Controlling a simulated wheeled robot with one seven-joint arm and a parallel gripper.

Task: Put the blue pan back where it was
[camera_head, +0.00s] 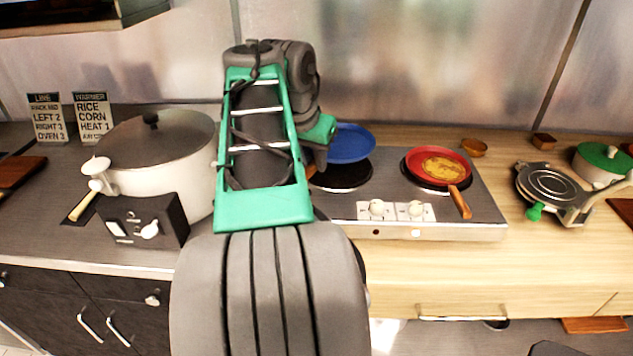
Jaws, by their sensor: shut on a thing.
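The blue pan (350,143) is at the back left of the two-burner hotplate (430,230). It appears to be above or behind the left burner (343,176), partly hidden by my arm. I cannot tell whether it touches anything below. My gripper (313,170) is mostly hidden behind my own arm links; it is shut on the blue pan, around the side where the handle seems to be. A red pan (439,167) with yellow-brown food in it sits on the right burner, its wooden handle pointing to the front right.
A waffle iron (553,190) and a green-lidded pot (601,163) are at the right. Small wooden bowls (473,148) sit behind. The wooden counter front right of the hotplate is clear.

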